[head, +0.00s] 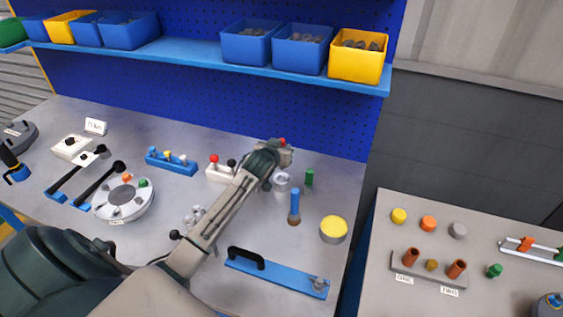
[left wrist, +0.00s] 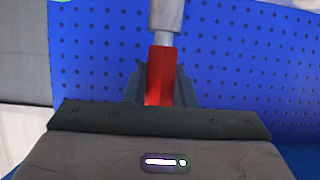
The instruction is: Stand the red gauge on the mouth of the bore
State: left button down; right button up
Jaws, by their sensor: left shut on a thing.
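My left gripper (head: 284,152) is shut on the red gauge. In the head view only the gauge's red end (head: 282,141) shows at the jaws. In the left wrist view the red handle (left wrist: 161,75) is between the fingers (left wrist: 161,88), with a thin metal neck and a wider pale grey cylinder beyond it. A small grey ring-shaped piece (head: 282,184) with an open top stands on the bench just below the gripper and looks like the piece with the bore. The gripper is above it, and the gauge's lower part is hidden in the head view. My right gripper is not in view.
A green cylinder (head: 309,178) and a blue-handled gauge (head: 294,204) stand close to the ring, with a yellow-topped round piece (head: 333,230) to the right. A red-knobbed block (head: 221,172) is to the left. A blue bar (head: 280,274) lies in front.

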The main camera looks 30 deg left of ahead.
pick_arm(q)
notch_tip(320, 180, down, 5)
jog(key=shift+p, duration=0.65)
jog(key=shift+f, duration=0.15)
jog(key=shift+f, duration=0.1)
jog(key=shift+f, duration=0.15)
jog(key=c, duration=1.2)
grip_release()
jog(key=shift+s+r, duration=0.1)
jog(key=shift+r, duration=0.1)
